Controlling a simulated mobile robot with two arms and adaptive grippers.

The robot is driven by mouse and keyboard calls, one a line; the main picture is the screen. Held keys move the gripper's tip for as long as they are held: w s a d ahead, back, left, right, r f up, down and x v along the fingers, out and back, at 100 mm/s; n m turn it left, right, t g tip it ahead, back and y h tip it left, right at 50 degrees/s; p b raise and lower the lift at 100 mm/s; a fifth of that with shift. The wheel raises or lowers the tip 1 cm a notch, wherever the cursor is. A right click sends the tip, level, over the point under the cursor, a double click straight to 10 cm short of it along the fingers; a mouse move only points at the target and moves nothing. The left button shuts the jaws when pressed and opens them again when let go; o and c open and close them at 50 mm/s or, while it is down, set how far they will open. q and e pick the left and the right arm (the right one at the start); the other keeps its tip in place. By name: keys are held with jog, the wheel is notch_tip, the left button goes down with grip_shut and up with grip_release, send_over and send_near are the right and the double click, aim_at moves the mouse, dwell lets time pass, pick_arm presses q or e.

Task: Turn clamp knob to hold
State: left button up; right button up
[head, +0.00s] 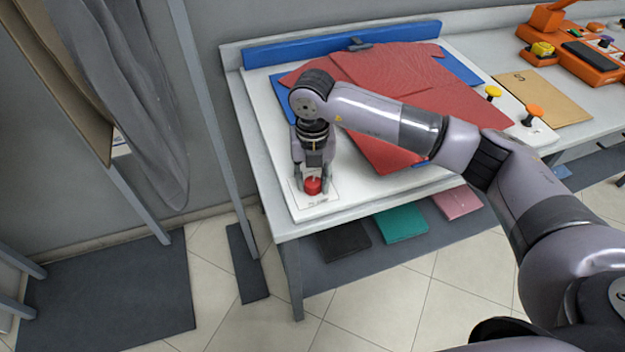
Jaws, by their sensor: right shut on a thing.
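A red clamp knob (312,186) sits on a small white label plate at the front left corner of the white board on the table. My right gripper (312,184) points down over it, with one finger on each side, shut on the knob. The print on the label is too small to read. A red garment (385,75) lies spread on the blue pad behind my right arm, which hides part of it. A dark clamp (357,44) sits at the garment's far edge, by a blue bar (300,48). My left gripper is not in view.
A yellow knob (493,92) and an orange knob (534,112) stand at the board's right. A tan envelope (540,97) and an orange machine (580,50) lie farther right. Folded cloths (402,223) rest on the lower shelf. A grey curtain (130,90) hangs at left.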

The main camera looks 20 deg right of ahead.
aim_at(313, 181)
jog(key=shift+r+m, duration=0.1)
jog(key=shift+m, duration=0.5)
jog(key=o, duration=1.2)
notch_tip(313, 181, up, 12)
jog(key=shift+f, duration=0.1)
dwell(0.4)
